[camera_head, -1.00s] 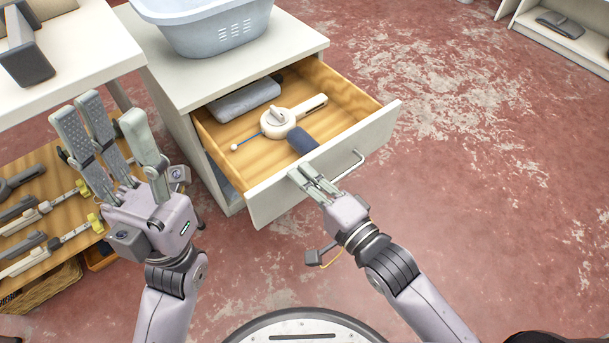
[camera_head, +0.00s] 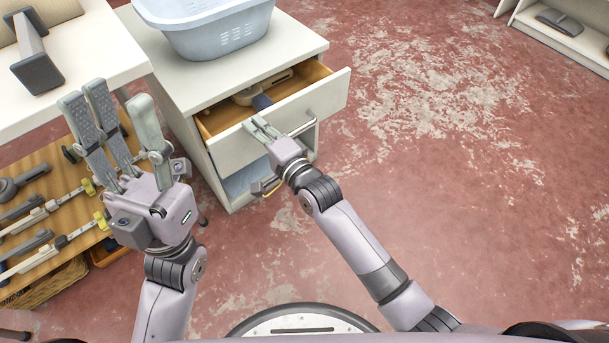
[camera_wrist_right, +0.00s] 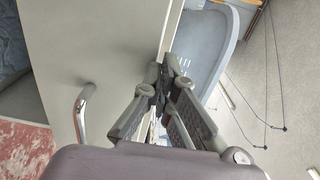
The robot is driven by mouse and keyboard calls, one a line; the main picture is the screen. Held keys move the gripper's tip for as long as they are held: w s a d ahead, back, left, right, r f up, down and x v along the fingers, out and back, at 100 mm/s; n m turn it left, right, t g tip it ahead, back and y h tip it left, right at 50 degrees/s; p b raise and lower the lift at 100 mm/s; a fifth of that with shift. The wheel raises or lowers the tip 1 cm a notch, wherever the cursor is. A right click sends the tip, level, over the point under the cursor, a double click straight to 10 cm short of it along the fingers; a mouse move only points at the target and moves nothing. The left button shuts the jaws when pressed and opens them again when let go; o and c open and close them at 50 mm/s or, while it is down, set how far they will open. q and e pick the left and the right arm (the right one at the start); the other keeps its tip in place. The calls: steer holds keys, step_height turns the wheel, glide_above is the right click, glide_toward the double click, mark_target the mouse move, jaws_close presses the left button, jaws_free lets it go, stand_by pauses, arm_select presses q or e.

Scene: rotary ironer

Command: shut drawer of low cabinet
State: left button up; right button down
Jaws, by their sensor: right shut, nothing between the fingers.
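The low cabinet (camera_head: 222,80) is white, with a wooden-sided drawer (camera_head: 213,119) that stands partly open. The drawer's white front (camera_head: 328,97) has a metal bar handle (camera_head: 302,127), which also shows in the right wrist view (camera_wrist_right: 82,112). My right gripper (camera_head: 257,124) is shut and empty, with its fingertips at the top edge of the drawer front, left of the handle. Whether the fingers press on the front cannot be told exactly. My left gripper (camera_head: 120,120) is open and empty, left of the cabinet, its fingers pointing up.
A pale blue basket (camera_head: 215,35) stands on the cabinet top. A white table (camera_head: 100,45) and a wooden board with several tools (camera_head: 45,190) are at left. Floor at right is clear.

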steer(key=b+x, duration=0.1)
steer(key=x, duration=0.5)
stand_by(0.4)
